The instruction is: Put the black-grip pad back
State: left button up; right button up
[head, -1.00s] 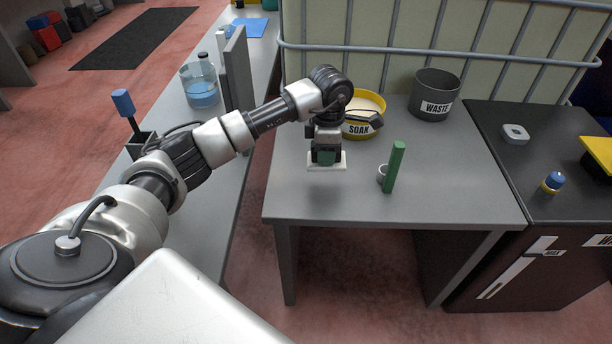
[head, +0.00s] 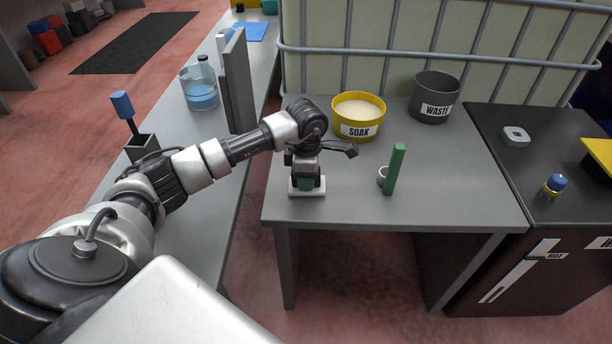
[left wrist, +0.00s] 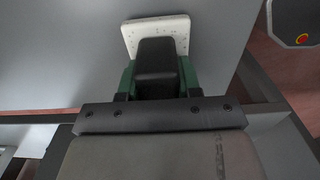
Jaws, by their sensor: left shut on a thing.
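My left gripper (head: 306,182) is shut on the black grip (left wrist: 157,68) of a pad with a pale, speckled base (head: 307,192). The pad is low over the front left corner of the grey table (head: 450,200), with its base facing down. I cannot tell whether it touches the tabletop. In the left wrist view the pale base (left wrist: 157,28) shows beyond the black grip, between the green fingers. My right gripper is not in view.
Behind it stand a yellow SOAK tub (head: 358,112) and a grey WASTE bin (head: 436,98). A green upright handle (head: 394,170) stands beside a small pale ring (head: 382,175). A grey divider (head: 239,82) rises at left. A pale pad (head: 515,136) lies on the dark cabinet (head: 490,170).

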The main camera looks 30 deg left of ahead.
pick_arm(q)
jog(key=shift+f, duration=0.15)
jog(key=o, duration=1)
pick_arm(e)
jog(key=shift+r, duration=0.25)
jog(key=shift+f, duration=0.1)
pick_arm(q)
jog(key=r, duration=0.3)
jog(key=r+p, duration=0.1)
jog(key=r, duration=0.3)
jog(key=s+a+r, duration=0.1)
jog(key=r, duration=0.2)
jog(key=shift+r+p, duration=0.4)
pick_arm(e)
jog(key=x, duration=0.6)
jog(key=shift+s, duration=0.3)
pick_arm(q)
jog(key=shift+d, duration=0.1)
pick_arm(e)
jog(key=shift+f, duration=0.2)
